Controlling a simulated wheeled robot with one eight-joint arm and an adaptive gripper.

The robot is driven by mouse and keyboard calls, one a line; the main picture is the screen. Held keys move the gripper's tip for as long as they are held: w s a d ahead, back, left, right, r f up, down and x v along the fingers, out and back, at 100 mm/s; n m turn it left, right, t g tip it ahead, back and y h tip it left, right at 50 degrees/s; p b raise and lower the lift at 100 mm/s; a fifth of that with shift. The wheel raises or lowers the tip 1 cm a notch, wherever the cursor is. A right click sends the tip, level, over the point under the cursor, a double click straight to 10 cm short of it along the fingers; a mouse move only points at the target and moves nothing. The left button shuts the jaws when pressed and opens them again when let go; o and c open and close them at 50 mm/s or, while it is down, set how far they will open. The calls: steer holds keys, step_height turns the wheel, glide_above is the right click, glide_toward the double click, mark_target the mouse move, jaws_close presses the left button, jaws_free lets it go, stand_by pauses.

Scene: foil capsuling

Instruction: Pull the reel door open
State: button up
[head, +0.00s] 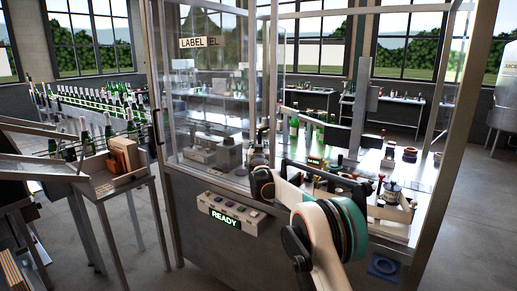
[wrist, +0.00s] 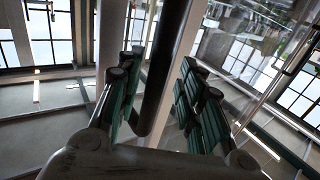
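The reel door (head: 208,100) is a tall clear panel in a metal frame on the front left of the machine; it looks closed. In the wrist view, a dark round bar (wrist: 172,45), which looks like the door's handle, runs between the fingers of my gripper (wrist: 160,80). The green-padded fingers stand apart on either side of the bar, with gaps showing, so it is not clamped. A pale metal post (wrist: 110,40) runs beside the bar. In the head view my arm reaches toward the door's right edge; the gripper and handle are hard to make out there.
A control panel (head: 232,213) reading READY juts out below the door. To the right, the machine's open bay holds bottles and a parts tray (head: 395,215). A side table (head: 110,185) with a wooden box and a bottle conveyor stand at left. Open floor shows at right.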

steer(key=s, duration=1.2)
steer(key=shift+d, duration=0.1)
